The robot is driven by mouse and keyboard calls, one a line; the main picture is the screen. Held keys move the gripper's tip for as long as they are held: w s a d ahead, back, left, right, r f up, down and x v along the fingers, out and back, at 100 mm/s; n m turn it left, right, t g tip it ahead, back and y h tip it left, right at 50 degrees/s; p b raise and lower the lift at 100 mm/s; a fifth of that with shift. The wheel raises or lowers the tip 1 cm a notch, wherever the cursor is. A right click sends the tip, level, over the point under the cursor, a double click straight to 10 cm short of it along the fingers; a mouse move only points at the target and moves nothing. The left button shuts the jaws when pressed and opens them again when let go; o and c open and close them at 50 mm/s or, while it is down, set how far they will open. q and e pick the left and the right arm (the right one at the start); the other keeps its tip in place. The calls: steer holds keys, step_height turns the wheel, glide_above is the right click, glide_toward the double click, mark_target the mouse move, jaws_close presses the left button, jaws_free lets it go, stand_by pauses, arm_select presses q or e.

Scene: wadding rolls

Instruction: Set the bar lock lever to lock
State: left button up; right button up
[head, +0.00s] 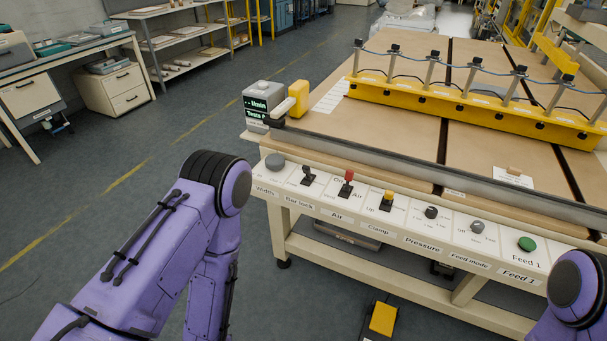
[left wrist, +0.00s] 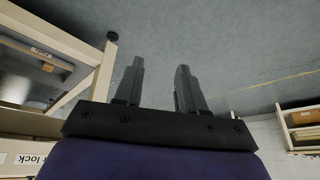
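The bar lock lever (head: 308,176) is a small black lever on the white front panel, above the "Bar lock" label (head: 300,202). It stands roughly upright; its lock and open markings are too small to read for certain. My left gripper (left wrist: 160,80) is open and empty in the left wrist view, its two dark fingers apart over the floor. The end of the "Bar lock" label (left wrist: 35,159) shows at that view's lower left. In the head view my left arm bends down left of the panel and its gripper is hidden. My right gripper is out of view.
Beside the lever are a grey width knob (head: 274,161), a red air lever (head: 347,178) and a yellow clamp lever (head: 388,198). A metal rail (head: 400,166) runs behind the panel. A display box (head: 257,104) stands at its left corner. The floor at left is clear.

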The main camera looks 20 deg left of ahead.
arm_select(q)
steer(key=w+f+b, duration=0.1)
steer(key=w+b, duration=0.1)
steer(key=w+f+t+b, duration=0.1)
steer(key=w+f+b, duration=0.1)
steer(key=w, duration=0.1)
steer(key=w+f+t+b, duration=0.1)
steer(key=w+b, duration=0.1)
steer(key=w, duration=0.1)
steer(key=shift+w+a+f+b, duration=0.1)
steer(key=shift+w+f+b, duration=0.15)
steer(key=shift+b, duration=0.15)
jaws_close()
steer(key=w+r+m+t+b, duration=0.25)
steer(key=w+t+b, duration=0.35)
steer(key=w+b, duration=0.6)
steer(key=w+d+r+m+t+h+b, duration=0.2)
steer(key=w+r+m+t, duration=0.3)
steer(key=r+m, duration=0.3)
steer(key=w+d+r+m+t+h+b, duration=0.2)
steer(key=r+m, duration=0.6)
steer(key=m, duration=0.7)
steer(key=shift+w+r+t+h+b, duration=0.3)
steer(key=shift+w+t+h+b, duration=0.5)
steer(key=shift+w+t, duration=0.9)
steer(key=shift+w+d+y, duration=0.1)
steer(key=shift+w+y, duration=0.15)
steer(key=shift+y, duration=0.05)
